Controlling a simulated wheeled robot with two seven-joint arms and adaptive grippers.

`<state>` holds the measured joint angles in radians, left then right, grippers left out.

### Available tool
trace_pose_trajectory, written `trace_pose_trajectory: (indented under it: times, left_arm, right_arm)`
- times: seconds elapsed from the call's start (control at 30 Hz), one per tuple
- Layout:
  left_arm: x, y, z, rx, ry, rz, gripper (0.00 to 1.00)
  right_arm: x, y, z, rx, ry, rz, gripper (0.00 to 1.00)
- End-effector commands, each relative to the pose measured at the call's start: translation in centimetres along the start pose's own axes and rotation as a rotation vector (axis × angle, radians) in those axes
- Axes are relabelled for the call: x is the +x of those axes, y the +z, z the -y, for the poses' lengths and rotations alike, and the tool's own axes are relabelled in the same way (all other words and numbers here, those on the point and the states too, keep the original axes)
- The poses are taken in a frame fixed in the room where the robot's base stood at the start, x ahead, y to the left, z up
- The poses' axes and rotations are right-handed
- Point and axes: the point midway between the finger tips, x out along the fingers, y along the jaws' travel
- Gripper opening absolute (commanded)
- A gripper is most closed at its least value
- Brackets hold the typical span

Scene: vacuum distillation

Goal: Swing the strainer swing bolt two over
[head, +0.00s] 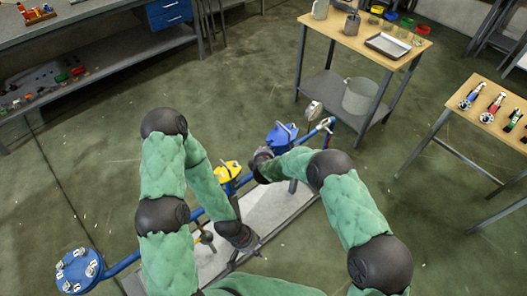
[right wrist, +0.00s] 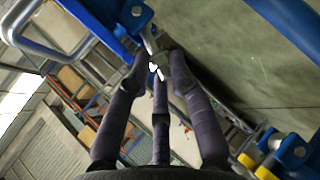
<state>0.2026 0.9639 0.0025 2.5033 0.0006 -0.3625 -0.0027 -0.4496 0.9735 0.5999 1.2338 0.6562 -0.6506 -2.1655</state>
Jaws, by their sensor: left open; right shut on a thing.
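The blue strainer body (head: 281,136), with a metal bail handle, sits on the blue pipe right of centre in the head view. In the right wrist view its blue side (right wrist: 100,12) and the grey bent handle (right wrist: 38,45) fill the upper left. My right gripper (head: 262,158) is beside the strainer. In the right wrist view its fingers (right wrist: 160,66) are closed around a small pale metal piece, seemingly the swing bolt (right wrist: 154,67), just below a blue lug (right wrist: 137,12). My left gripper (head: 243,238) is low near the pipe stand, open, apart from the strainer.
A yellow-topped fitting (head: 227,171) sits on the pipe between my arms. A round blue flange (head: 78,270) with several pale lugs ends the pipe at lower left. A wooden-topped table (head: 345,45) stands behind the strainer. Floor around the grey base plate (head: 270,208) is mostly clear.

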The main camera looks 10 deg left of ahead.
Motion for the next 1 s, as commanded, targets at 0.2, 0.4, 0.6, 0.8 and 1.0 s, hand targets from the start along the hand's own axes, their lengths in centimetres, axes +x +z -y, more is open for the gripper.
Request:
trace_pose_trajectory:
  times: [0.2,0.4,0.6,0.8,1.0]
  left_arm:
    - [0.0,0.0,0.0,0.0,0.0,0.0,0.4]
    - [0.0,0.0,0.0,0.0,0.0,0.0,0.4]
    - [0.0,0.0,0.0,0.0,0.0,0.0,0.4]
    - [0.0,0.0,0.0,0.0,0.0,0.0,0.4]
    - [0.0,0.0,0.0,0.0,0.0,0.0,0.4]
  right_arm:
    - [0.0,0.1,-0.6,0.002,0.011,0.003,0.33]
    - [0.0,0.1,-0.3,0.001,0.006,0.002,0.33]
    - [-1.0,0.1,-0.3,0.0,0.006,0.002,0.33]
    - [-4.0,0.0,-0.4,0.0,0.007,0.001,0.33]
    - [-7.5,0.0,-0.5,0.0,0.009,0.001,0.33]
